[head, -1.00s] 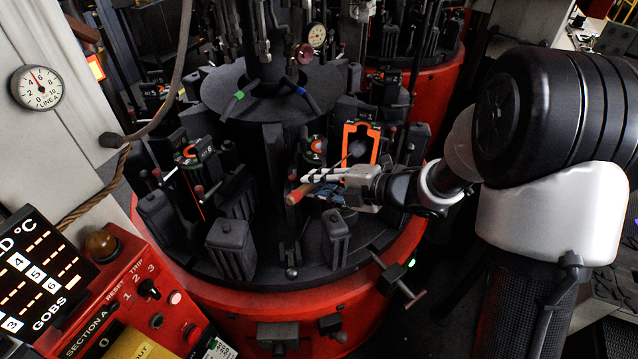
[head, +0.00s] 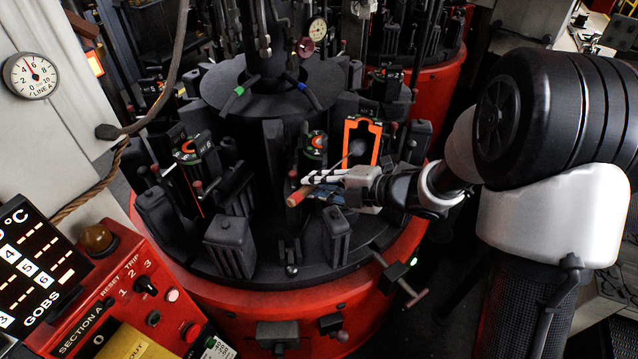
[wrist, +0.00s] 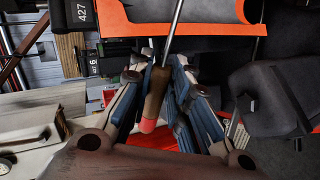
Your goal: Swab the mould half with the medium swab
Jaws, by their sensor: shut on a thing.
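My gripper (head: 322,184) is shut on the medium swab, near the right side of the rotary machine. The swab's wooden handle with a red end (head: 296,196) sticks out to the left of the fingers. In the wrist view the brown handle (wrist: 155,95) lies between the fingers (wrist: 160,85), and its thin metal rod runs up past the orange edge. The mould half (head: 375,130) with the orange face stands open just behind my gripper. A grey round swab head (head: 357,147) shows in front of its cavity. I cannot tell whether it touches the mould.
Closed dark moulds (head: 230,247) and posts stand around the turntable. A red control panel (head: 130,300) is at the lower left, and a T-handle (head: 398,278) juts out at the front right. A central disc with a column (head: 262,98) rises behind.

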